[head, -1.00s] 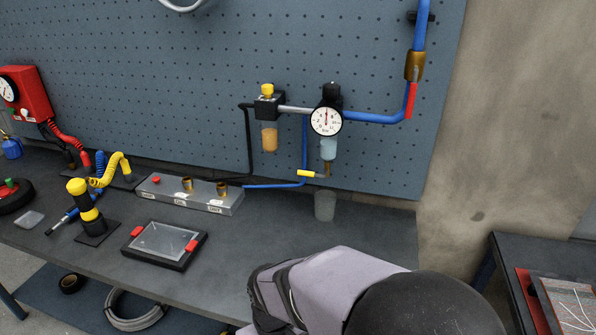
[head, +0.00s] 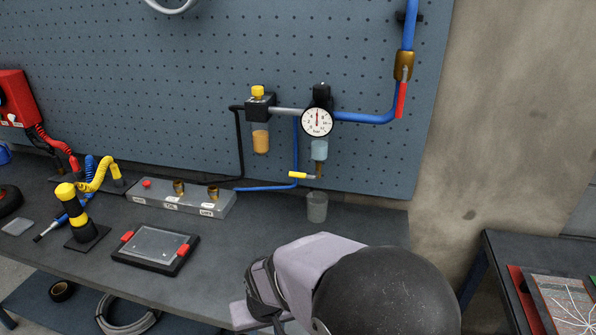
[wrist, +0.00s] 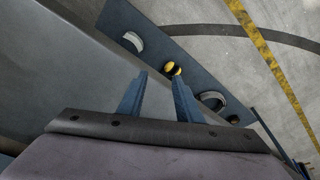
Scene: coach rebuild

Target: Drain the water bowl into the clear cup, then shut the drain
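The water bowl (head: 319,150) is a clear bowl with pale blue water, hanging below the round gauge (head: 317,121) on the pegboard. Under it is a small brass drain with a yellow lever (head: 299,175) that points left, about level. The clear cup (head: 316,207) stands upright on the bench, below the drain. I cannot tell whether it holds water. My gripper (wrist: 158,78) shows in the wrist view with its two blue fingers apart and nothing between them, pointing down past the bench edge. In the head view my arm hides it, in front of the bench and away from the cup.
An amber bowl (head: 260,140) hangs left of the gauge. A grey manifold block (head: 190,202), a framed tray (head: 155,248) and a yellow-black post (head: 80,212) stand on the bench to the left. The bench right of the cup is clear. A red lever (head: 401,99) hangs on the blue pipe.

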